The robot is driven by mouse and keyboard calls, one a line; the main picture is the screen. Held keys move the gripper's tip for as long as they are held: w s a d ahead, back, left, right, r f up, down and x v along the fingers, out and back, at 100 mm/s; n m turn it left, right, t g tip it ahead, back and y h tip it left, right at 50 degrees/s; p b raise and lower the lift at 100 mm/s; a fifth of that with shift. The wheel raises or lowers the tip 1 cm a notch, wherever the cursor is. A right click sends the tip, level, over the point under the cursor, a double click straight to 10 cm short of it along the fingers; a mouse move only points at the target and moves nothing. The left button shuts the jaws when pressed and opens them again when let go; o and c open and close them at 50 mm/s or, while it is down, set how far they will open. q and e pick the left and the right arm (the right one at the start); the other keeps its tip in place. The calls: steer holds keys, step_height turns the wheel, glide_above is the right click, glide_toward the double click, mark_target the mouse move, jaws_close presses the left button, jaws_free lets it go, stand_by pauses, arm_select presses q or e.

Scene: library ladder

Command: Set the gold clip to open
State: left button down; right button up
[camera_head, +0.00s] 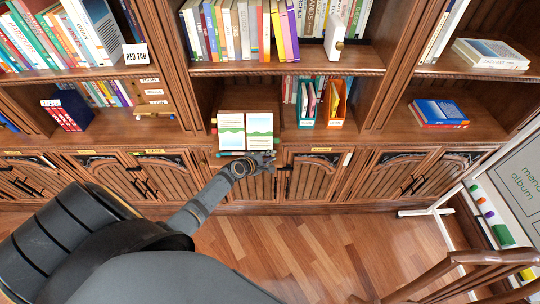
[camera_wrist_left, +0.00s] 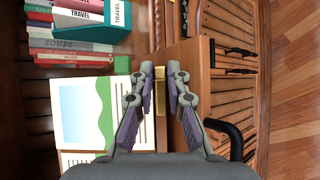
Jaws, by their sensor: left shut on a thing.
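The gold clip (camera_wrist_left: 161,102) shows in the left wrist view as a yellow strip between my left gripper's fingers (camera_wrist_left: 160,72). The fingers are closed in on it, and they cover part of it. In the head view my left gripper (camera_head: 264,160) is at the lower right edge of the open picture book (camera_head: 246,132) on its stand, and the clip cannot be made out there. The book's page (camera_wrist_left: 82,110) also shows in the left wrist view, left of the fingers. My right gripper is not in view.
A green tab (camera_wrist_left: 122,65) sits by the page edge, close to the fingers. Cabinet doors (camera_head: 313,175) with dark handles lie just below the shelf. An orange file holder (camera_head: 336,104) stands right of the book. The wooden floor (camera_head: 300,240) in front is clear.

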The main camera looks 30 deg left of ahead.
arm_select(q)
steer(key=c, duration=1.3)
jaws_free()
steer(key=shift+v, duration=5.95)
